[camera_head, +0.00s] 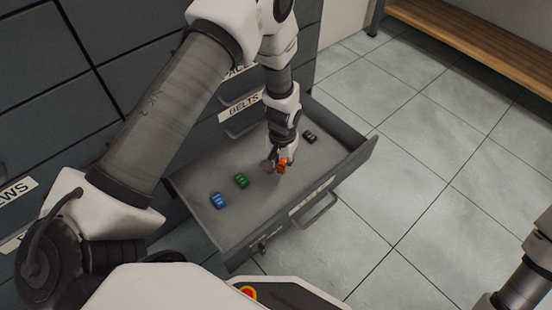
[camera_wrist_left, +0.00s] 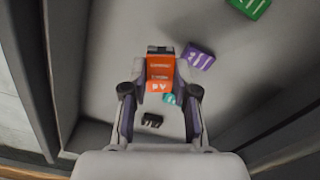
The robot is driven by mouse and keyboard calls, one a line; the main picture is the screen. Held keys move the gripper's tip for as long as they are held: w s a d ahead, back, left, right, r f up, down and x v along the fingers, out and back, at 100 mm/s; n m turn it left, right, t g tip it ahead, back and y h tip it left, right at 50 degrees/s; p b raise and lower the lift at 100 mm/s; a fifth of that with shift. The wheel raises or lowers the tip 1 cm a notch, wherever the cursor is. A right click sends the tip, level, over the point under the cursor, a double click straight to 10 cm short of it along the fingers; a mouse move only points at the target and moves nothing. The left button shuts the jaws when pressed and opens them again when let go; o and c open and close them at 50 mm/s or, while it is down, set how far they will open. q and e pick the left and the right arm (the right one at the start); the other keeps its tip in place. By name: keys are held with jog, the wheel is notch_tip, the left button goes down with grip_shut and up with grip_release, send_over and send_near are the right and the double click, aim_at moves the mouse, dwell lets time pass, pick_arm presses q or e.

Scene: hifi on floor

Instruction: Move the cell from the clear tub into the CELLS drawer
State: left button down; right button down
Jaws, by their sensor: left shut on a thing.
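My left gripper (camera_head: 275,164) is inside the open grey drawer (camera_head: 195,190), pointing down. It is shut on an orange cell (camera_head: 283,163), which also shows between the fingers in the left wrist view (camera_wrist_left: 160,72). I cannot tell whether the cell touches the drawer floor. The label on this drawer's front is too small to read. The clear tub is not visible. My right gripper is out of view.
A blue cell (camera_head: 218,200), a green cell (camera_head: 241,180) and a black cell (camera_head: 309,137) lie apart on the drawer floor. A purple cell (camera_wrist_left: 198,56) and a teal one (camera_wrist_left: 169,99) lie close to the gripper. A BELTS drawer (camera_head: 240,108) is shut above.

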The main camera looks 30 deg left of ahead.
aim_at(281, 181)
pick_arm(q)
notch_tip(281, 181, down, 7)
jog(key=b, duration=0.3)
jog(key=shift+f, duration=0.15)
jog(key=shift+s+r, duration=0.1)
jog(key=shift+r, duration=0.1)
jog(key=c, duration=1.2)
grip_release()
jog(key=shift+f, duration=0.15)
notch_tip(281, 181, up, 12)
jog(key=p, duration=0.6)
